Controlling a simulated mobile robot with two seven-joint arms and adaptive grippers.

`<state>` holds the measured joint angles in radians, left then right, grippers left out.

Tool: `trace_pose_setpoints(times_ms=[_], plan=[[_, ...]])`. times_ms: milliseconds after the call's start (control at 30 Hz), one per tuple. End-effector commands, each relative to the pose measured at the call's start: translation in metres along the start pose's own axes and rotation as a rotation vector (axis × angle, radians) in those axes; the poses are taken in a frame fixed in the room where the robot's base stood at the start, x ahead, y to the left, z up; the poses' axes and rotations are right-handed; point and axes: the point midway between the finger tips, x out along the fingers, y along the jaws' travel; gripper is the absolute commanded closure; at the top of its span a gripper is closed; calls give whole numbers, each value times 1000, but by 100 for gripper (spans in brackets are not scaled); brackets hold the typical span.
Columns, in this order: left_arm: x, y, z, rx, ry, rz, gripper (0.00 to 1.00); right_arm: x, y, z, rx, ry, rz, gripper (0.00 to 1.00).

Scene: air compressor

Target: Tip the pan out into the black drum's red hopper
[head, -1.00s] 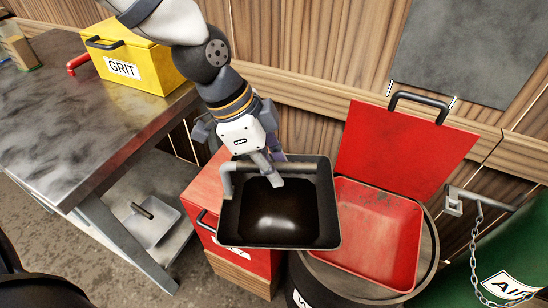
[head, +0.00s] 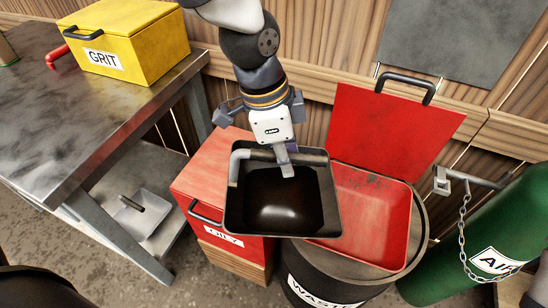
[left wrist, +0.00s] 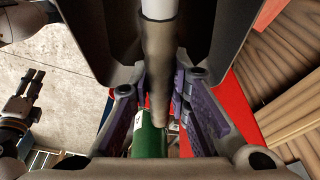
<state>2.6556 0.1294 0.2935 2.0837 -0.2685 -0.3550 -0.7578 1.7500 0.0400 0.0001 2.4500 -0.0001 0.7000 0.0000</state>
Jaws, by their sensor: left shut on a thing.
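The dark rectangular pan (head: 325,205) hangs roughly level in the head view, with a dark, glossy content (head: 285,197) inside. My left gripper (head: 286,163) is shut on the pan's grey bar handle (head: 255,155), which also shows between the fingers in the left wrist view (left wrist: 158,70). The red hopper (head: 372,215) sits on top of the black drum (head: 330,285), its lid (head: 390,130) standing open behind. The pan's right side overlaps the hopper's left edge in the picture. A dark gripper, seemingly my right one (left wrist: 32,82), shows in the left wrist view; its jaw state is unclear.
A red box (head: 215,180) with a black handle stands below and left of the pan. A green cylinder (head: 440,255) with a chain is right of the drum. A metal table (head: 90,120) carries a yellow GRIT box (head: 130,45). A wooden wall closes the back.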

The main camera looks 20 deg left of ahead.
Motion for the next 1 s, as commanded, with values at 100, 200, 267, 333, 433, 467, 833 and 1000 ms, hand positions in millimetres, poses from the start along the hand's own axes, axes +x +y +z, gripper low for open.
trace_pose_setpoints(times_ms=[100, 200, 267, 333, 433, 467, 833, 1000], plan=[[-2, -1, -10, 3, -30, -5, 100, 0, 0, 0, 0, 1, 0, 60], [-3, -1, -17, 2, -59, -5, 100, 0, 0, 0, 0, 0, 0, 60], [-4, -1, -21, 2, -75, -5, 100, 0, 0, 0, 0, 0, 0, 60], [-4, 0, -27, 2, -94, -5, 100, 0, 0, 0, 0, -1, 0, 60], [-5, -1, -33, 2, -123, -3, 100, 2, 0, 1, 0, -6, 0, 60], [-5, -1, -35, 2, -131, -4, 100, 2, 0, 2, 0, -7, 0, 60], [-5, 0, -62, 2, -287, -2, 100, 11, 0, 9, 0, -39, 2, 60], [-8, 0, -65, 1, -313, -5, 100, 12, 0, 9, 0, -40, 2, 60]])
